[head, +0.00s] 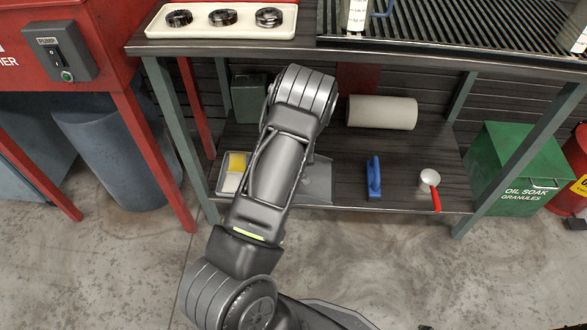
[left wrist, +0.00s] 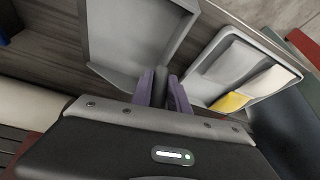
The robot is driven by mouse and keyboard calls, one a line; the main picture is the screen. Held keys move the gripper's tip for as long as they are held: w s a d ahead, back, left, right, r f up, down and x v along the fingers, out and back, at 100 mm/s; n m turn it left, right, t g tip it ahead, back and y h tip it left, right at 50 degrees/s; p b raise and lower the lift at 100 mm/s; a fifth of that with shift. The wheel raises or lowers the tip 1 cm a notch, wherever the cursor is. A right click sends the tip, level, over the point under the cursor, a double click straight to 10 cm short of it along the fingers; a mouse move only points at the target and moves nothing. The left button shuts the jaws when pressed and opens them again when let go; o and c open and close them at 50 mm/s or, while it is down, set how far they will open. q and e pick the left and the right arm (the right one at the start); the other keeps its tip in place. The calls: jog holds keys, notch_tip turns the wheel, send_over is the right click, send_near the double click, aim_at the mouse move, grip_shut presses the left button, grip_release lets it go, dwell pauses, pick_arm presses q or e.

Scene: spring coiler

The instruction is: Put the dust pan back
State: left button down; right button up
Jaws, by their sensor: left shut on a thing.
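The grey dust pan (left wrist: 138,32) lies ahead of my left gripper in the left wrist view, with its handle toward me. My left gripper (left wrist: 162,92) is shut on its dark handle between two purple fingertips. In the head view part of the dust pan (head: 318,182) shows on the lower shelf, right of my left arm. That arm covers the gripper and the rest of the pan there. I cannot tell whether the pan touches the shelf. My right gripper is not in view.
A tray with yellow and grey cloths (head: 222,178) is on the lower shelf (head: 345,150), left of my arm. A blue brush (head: 374,180), a red-handled scoop (head: 430,178) and a paper roll (head: 382,112) are to the right. Table legs (head: 178,140) flank the shelf.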

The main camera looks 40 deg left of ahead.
pick_arm(q)
jog(key=c, duration=1.3)
grip_release()
jog(key=shift+r, duration=0.1)
jog(key=shift+d+r, duration=0.1)
jog(key=shift+r, duration=0.15)
jog(key=p+v, duration=0.5)
jog(key=v, duration=0.6)
jog(key=shift+s+d+r, duration=0.1)
jog(key=shift+s+r, duration=0.05)
jog(key=shift+r, duration=0.05)
